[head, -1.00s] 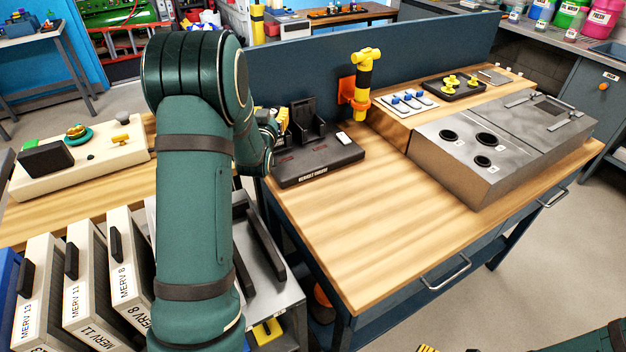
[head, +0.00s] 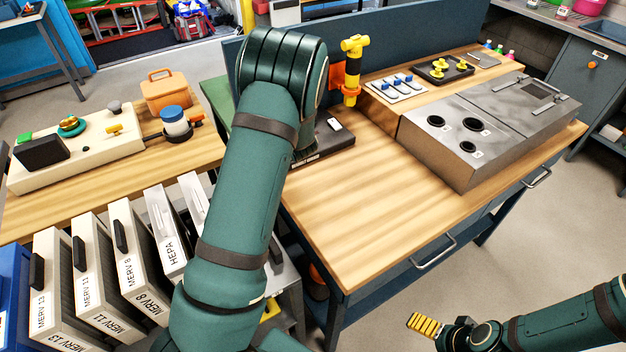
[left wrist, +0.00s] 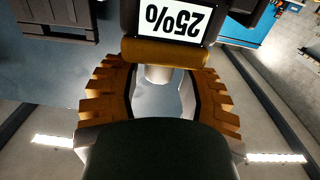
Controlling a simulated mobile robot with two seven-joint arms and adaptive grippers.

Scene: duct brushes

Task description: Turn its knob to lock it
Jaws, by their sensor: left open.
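In the left wrist view my left gripper (left wrist: 162,88) is open, its two brown ribbed fingers apart. A yellow-brown rounded bar (left wrist: 165,52), which looks like a knob handle, lies at the fingertips, with a pale round stem (left wrist: 158,74) showing below it between the fingers. Behind it is a dark part with an upside-down white "25%" label (left wrist: 172,20). I cannot tell whether the fingers touch the bar. In the head view my left arm hides the left gripper and this part. My right gripper (head: 426,325) shows yellow ribbed pads at the lower right, over the floor.
A wooden bench (head: 350,215) carries a steel box (head: 450,145) with round holes and an upright yellow-black tool (head: 353,75). Labelled filters (head: 90,265) stand in a row at lower left. A beige board (head: 95,155) with several fittings lies on the left table.

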